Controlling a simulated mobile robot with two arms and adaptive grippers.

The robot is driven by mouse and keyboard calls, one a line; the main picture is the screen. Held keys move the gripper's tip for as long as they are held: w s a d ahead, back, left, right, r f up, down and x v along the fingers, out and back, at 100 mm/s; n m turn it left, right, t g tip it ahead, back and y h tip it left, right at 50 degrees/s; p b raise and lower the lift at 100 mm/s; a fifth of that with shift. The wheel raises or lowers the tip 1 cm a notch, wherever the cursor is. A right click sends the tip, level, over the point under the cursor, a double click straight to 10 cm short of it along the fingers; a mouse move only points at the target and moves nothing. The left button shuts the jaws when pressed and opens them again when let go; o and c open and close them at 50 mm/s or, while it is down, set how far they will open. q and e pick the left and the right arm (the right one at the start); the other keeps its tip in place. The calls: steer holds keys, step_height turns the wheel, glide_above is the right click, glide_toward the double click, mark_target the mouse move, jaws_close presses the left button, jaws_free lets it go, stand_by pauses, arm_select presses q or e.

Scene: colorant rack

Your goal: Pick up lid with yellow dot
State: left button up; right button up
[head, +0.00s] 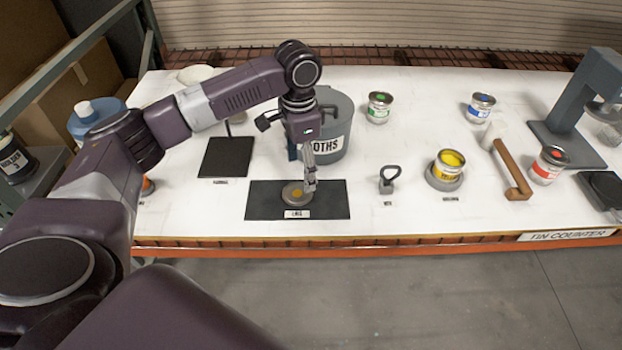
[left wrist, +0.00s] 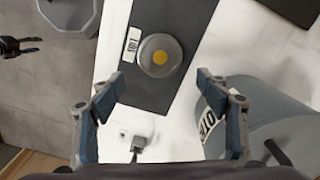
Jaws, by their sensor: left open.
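The lid with the yellow dot (head: 296,193) is a round grey disc lying flat on a black mat (head: 334,200) near the counter's front edge. In the left wrist view the lid (left wrist: 160,56) shows whole, with the yellow dot at its middle. My left gripper (head: 308,186) is over the mat, at the lid's right side in the head view. In the left wrist view its two fingers (left wrist: 164,95) are wide apart with nothing between them, and the lid lies beyond the fingertips.
A grey bin (head: 340,125) with a cloths label stands just behind my left gripper. A black pad (head: 226,157) lies at left.

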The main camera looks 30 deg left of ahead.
mark_target(297, 191)
arm_select(q)
steer(key=shift+w+a+f, duration=0.1)
steer(key=shift+w+f, duration=0.05)
steer(key=shift+w, duration=0.05)
steer(key=shift+s+f, duration=0.2)
steer(key=shift+f, duration=0.15)
steer(key=shift+s+a+f+p, duration=0.15)
steer(key=shift+s+f+p, duration=0.35)
steer(key=shift+f+p, duration=0.15)
steer(key=shift+a+f+p, duration=0.2)
steer(key=shift+f+p, duration=0.15)
steer(key=shift+f, duration=0.25)
steer(key=shift+a+f+p, duration=0.2)
steer(key=shift+f+p, duration=0.1)
steer(key=shift+f, duration=0.3)
steer(key=shift+w+f, duration=0.2)
steer(key=shift+f, duration=1.05)
steer(key=c, duration=0.5)
steer(key=shift+c, duration=0.7)
arm_select(e)
steer(key=s+r, duration=0.2)
steer(key=s, duration=0.1)
steer(key=shift+a+r, duration=0.15)
steer(key=shift+r, duration=0.1)
